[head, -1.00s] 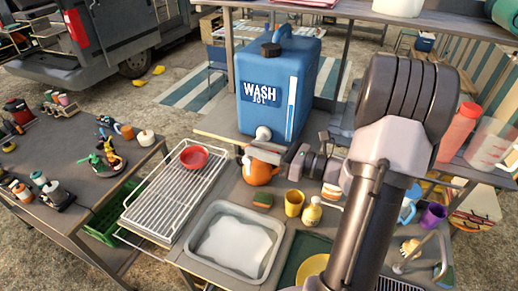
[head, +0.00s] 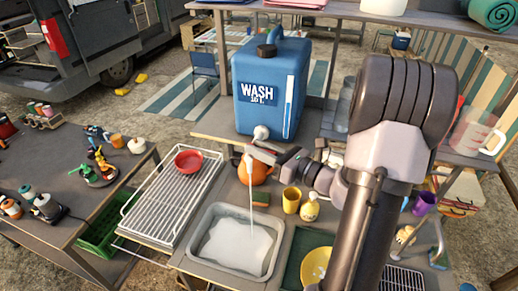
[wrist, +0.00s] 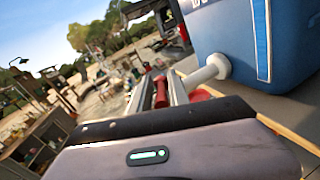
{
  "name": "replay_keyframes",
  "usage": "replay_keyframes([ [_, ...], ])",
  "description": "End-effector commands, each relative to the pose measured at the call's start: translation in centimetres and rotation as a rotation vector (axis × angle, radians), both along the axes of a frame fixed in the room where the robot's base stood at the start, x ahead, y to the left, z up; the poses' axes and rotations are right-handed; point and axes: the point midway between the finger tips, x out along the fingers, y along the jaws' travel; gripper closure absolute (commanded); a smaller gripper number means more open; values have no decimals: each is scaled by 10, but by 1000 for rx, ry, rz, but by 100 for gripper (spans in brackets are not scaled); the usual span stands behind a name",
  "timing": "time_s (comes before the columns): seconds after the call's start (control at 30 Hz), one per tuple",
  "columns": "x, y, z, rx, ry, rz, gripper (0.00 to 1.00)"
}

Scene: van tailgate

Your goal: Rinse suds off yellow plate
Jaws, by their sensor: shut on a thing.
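The yellow plate (head: 314,264) lies on the dark green mat at the bottom of the head view, partly hidden by my arm; suds on it cannot be made out. The blue wash jug (head: 272,88) stands behind the counter with its white tap (head: 261,132) toward me. My gripper (head: 252,152) is at the tap, its jaws shut on a small red part that looks like the tap lever (wrist: 161,92). The white spout (wrist: 209,73) shows beside the fingers in the wrist view. A thin water stream (head: 251,200) falls into the grey basin (head: 207,268), which holds whitish water.
A wire drying rack (head: 160,205) with a red bowl (head: 190,161) stands left of the basin. A sponge (head: 261,199), yellow cup (head: 291,200), soap bottle (head: 310,208) and orange pot (head: 262,175) sit close behind the basin. A purple cup (head: 424,203) is at right.

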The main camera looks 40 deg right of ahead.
Motion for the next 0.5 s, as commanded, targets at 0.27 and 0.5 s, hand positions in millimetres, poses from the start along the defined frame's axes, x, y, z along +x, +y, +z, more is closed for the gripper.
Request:
replay_keyframes([
  [0.27, 0, 0, 0, 0, 0, 0, 68],
  [0.5, -8, -4, -1, 0, 1, -3, 68],
])
